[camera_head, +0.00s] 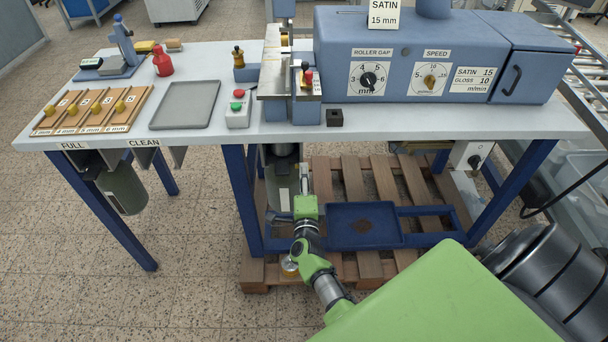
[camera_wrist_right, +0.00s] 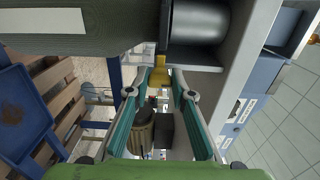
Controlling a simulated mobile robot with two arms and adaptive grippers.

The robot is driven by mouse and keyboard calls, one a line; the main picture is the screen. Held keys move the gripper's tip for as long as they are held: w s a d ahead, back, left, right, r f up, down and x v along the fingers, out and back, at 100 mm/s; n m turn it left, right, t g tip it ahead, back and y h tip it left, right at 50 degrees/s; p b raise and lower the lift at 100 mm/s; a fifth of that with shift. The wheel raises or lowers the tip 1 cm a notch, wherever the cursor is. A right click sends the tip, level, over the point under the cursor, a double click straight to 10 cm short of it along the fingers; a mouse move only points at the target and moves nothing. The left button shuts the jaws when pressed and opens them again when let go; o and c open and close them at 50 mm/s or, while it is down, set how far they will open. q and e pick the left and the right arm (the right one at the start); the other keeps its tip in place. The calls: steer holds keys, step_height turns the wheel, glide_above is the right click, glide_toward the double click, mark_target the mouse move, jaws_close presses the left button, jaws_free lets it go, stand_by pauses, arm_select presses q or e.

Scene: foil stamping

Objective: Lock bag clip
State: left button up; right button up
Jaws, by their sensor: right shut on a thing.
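My right gripper (camera_head: 304,172) reaches up under the table, in front of the machine's underside. In the right wrist view the gripper (camera_wrist_right: 163,85) has its fingertips closed on a yellow clip lever (camera_wrist_right: 161,68). The lever sits where the grey-green bag (camera_wrist_right: 110,42) meets a metal outlet pipe (camera_wrist_right: 201,32). In the head view the bag (camera_head: 283,200), with a white label, hangs below the pipe, partly behind my gripper. The lever is hidden there, and I cannot tell whether the clip is locked. My left gripper is not in view.
A second grey-green bag (camera_head: 121,188) hangs under the table at the FULL label. A blue tray (camera_head: 340,239) with a dark patch lies on the wooden pallet (camera_head: 375,268) beside my arm. The blue table leg (camera_head: 241,195) stands just left of the bag.

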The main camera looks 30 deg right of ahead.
stand_by(0.5)
steer(key=o, duration=0.8)
